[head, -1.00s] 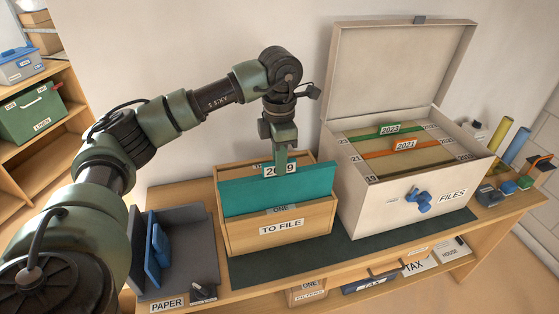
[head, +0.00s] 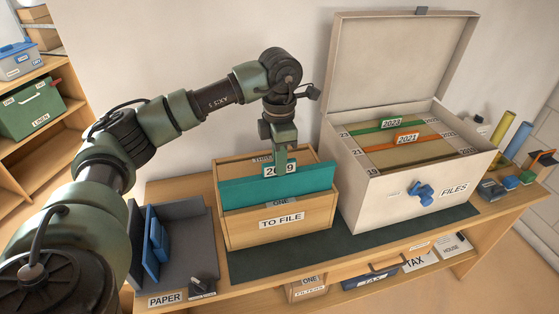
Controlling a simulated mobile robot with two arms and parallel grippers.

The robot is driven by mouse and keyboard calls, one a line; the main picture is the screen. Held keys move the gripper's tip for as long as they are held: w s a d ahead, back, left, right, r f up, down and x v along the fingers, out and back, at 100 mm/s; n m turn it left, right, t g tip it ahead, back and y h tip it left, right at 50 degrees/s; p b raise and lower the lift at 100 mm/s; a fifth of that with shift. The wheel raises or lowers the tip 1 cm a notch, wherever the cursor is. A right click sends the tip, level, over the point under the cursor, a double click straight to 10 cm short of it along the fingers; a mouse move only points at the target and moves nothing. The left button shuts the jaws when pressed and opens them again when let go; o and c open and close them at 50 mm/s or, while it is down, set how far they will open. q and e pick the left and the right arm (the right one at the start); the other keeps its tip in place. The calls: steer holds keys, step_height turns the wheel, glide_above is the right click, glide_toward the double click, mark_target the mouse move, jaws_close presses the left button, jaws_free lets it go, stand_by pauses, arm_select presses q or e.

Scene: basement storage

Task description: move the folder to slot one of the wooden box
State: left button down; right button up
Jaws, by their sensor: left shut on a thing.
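The folder (head: 245,193) is a teal sheet with a white "2019" tab. My left gripper (head: 281,163) is shut on the folder at its tab, from above. The folder stands upright within the light wooden box (head: 240,231), which is marked "TO FILE" on its front. A "ONE" label (head: 281,201) shows just in front of the folder, and a partly hidden label (head: 262,160) starting "THR" shows behind it. The folder's lower part is hidden by the box's front, so I cannot tell whether it touches the bottom. My right gripper is out of view.
A white "FILES" box (head: 370,211) with its lid open stands close on the right, holding tabbed dividers. A grey "PAPER" tray (head: 188,260) with blue pieces stands on the left. Small tools (head: 512,182) lie on the bench's right end. The wall is close behind.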

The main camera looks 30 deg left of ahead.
mark_target(279, 186)
arm_select(q)
steer(key=shift+f+b, duration=3)
steer(key=shift+f, duration=1.3)
steer(key=c, duration=1.4)
jaws_free()
steer(key=shift+o, duration=0.2)
steer(key=shift+r, duration=0.1)
step_height(279, 186, up, 8)
steer(key=shift+f+b, duration=0.1)
steer(key=shift+b, duration=0.35)
steer(key=shift+d+f, duration=0.1)
